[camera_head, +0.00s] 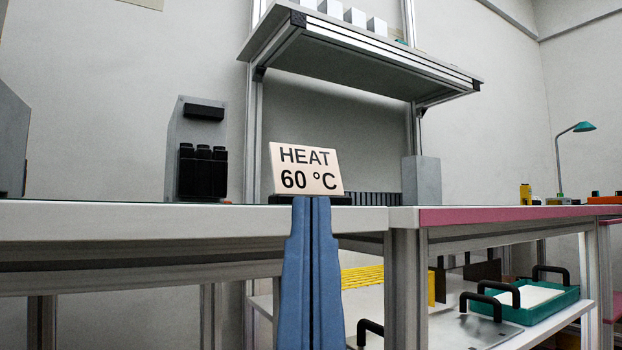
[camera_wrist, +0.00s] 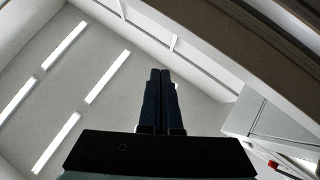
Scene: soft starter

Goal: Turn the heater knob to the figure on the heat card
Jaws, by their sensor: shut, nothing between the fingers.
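The heat card (camera_head: 306,169) stands on the bench top, tilted back a little in a dark holder. It reads "HEAT 60 °C". My gripper (camera_head: 312,200) rises in front of the bench with its blue fingers pressed together, just below the card in the picture. In the wrist view my gripper (camera_wrist: 160,72) points up toward the ceiling, its fingers together and nothing between them. I cannot make out a heater knob in either view.
The bench top (camera_head: 130,215) edge runs across at the fingertips' height. A grey device with black parts (camera_head: 203,150) stands left, a grey block (camera_head: 421,180) right. A shelf (camera_head: 360,60) hangs above. A green tray (camera_head: 527,308) sits on the lower shelf.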

